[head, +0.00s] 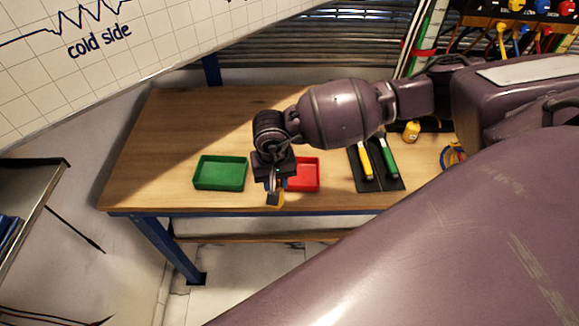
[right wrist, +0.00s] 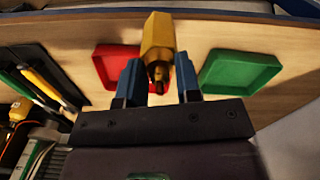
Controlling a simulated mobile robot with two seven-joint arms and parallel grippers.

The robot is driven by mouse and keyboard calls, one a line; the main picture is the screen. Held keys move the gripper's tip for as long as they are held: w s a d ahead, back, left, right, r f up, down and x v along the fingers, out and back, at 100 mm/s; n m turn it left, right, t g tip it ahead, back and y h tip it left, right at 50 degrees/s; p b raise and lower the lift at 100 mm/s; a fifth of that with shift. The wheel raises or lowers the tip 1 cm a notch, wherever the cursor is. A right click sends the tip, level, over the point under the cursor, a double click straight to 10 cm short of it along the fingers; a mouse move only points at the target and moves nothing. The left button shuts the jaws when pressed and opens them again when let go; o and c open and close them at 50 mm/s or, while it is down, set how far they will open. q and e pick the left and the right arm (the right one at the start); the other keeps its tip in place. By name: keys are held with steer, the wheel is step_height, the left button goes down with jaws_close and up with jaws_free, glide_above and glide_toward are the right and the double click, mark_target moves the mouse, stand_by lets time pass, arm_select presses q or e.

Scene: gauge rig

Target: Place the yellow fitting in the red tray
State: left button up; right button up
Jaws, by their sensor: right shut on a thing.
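The yellow fitting (right wrist: 157,38) is between the blue fingers of my right gripper (right wrist: 159,80) in the right wrist view. The gripper is shut on it. In the head view my right gripper (head: 273,193) hangs at the left side of the red tray (head: 306,174), toward the table's front edge, and mostly hides the fitting. The red tray also shows in the right wrist view (right wrist: 102,60), left of the fitting and partly behind a finger. The tray's visible floor is bare. My left gripper is not in view.
A green tray (head: 220,173) lies left of the gripper and looks empty. Right of the red tray, a dark mat (head: 381,182) holds yellow-handled and green-handled tools. A small yellow object (head: 411,131) stands behind the mat. The left part of the wooden table (head: 150,150) is clear.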

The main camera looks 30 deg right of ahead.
steer(key=w+d+r+m+b, duration=0.1)
steer(key=w+d+r+m, duration=0.15)
steer(key=r+m, duration=0.6)
steer(key=w+d+r+m+b, duration=0.1)
steer(key=w+d+r+m, duration=0.2)
steer(key=m, duration=1.1)
steer(key=w+d+r+m+b, duration=0.1)
steer(key=d+r+m, duration=0.45)
steer(key=m, duration=0.65)
step_height(320, 180, down, 20)
steer(key=shift+w+a, duration=0.15)
steer(key=shift+a, duration=0.3)
steer(key=o, duration=1)
